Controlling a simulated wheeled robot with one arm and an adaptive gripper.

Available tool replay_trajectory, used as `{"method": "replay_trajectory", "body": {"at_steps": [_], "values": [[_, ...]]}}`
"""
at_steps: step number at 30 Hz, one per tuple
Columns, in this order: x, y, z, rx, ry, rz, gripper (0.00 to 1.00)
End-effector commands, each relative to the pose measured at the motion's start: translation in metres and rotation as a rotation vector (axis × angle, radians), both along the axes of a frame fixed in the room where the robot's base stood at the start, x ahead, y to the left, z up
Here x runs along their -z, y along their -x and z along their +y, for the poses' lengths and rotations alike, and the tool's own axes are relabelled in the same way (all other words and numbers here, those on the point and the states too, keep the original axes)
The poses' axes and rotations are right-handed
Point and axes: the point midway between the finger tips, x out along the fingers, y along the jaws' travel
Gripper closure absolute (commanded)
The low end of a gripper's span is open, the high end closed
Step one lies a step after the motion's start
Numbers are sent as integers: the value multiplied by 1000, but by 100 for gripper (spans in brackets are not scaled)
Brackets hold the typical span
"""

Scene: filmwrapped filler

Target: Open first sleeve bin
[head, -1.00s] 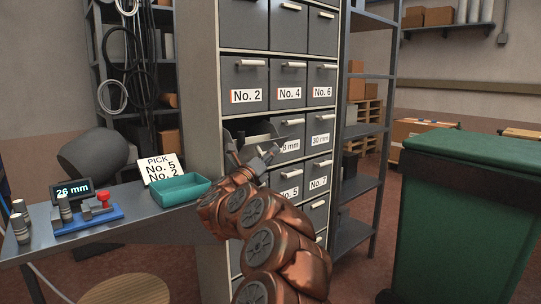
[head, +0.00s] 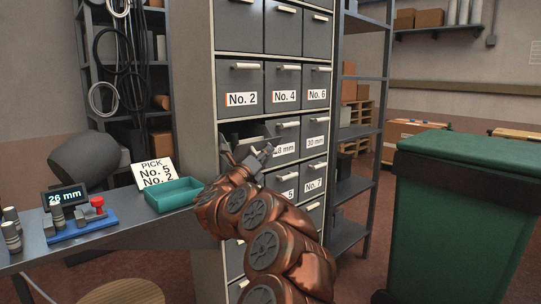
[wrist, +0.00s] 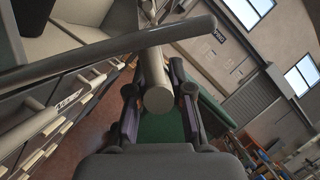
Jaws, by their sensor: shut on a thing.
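My gripper (head: 250,156) is at the front of the grey drawer cabinet (head: 199,130), at the bin below No. 2 (head: 242,99). That bin (head: 240,131) stands pulled out, with a dark gap showing above its front; my gripper hides its label. In the wrist view, my gripper (wrist: 158,98) is shut on a pale round handle (wrist: 155,72), with a long bar crossing above. The bin to the right, 28 mm (head: 284,149), is partly hidden by my gripper. The 30 mm bin (head: 316,142) is shut.
A bench at left holds a display reading 26 mm (head: 66,197), a blue stand (head: 85,228), a teal tray (head: 175,193) and a card reading PICK No. 5 No. 2 (head: 154,172). A green wheeled bin (head: 460,220) stands at right, a metal shelf (head: 355,185) behind.

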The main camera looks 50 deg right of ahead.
Motion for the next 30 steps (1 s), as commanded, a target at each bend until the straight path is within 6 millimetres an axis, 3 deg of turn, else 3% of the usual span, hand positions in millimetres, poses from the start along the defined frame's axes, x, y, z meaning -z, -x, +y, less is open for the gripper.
{"method": "replay_trajectory", "body": {"at_steps": [3, 4, 11, 23, 30], "values": [[1, -1, 0, -3, 0, 1, 100], [0, -1, 0, -3, 0, 1, 78], [0, 0, 0, -1, 1, 0, 55], [1, 1, 3, 0, 1, -1, 55], [9, 2, 29, -5, -2, -1, 55]]}}
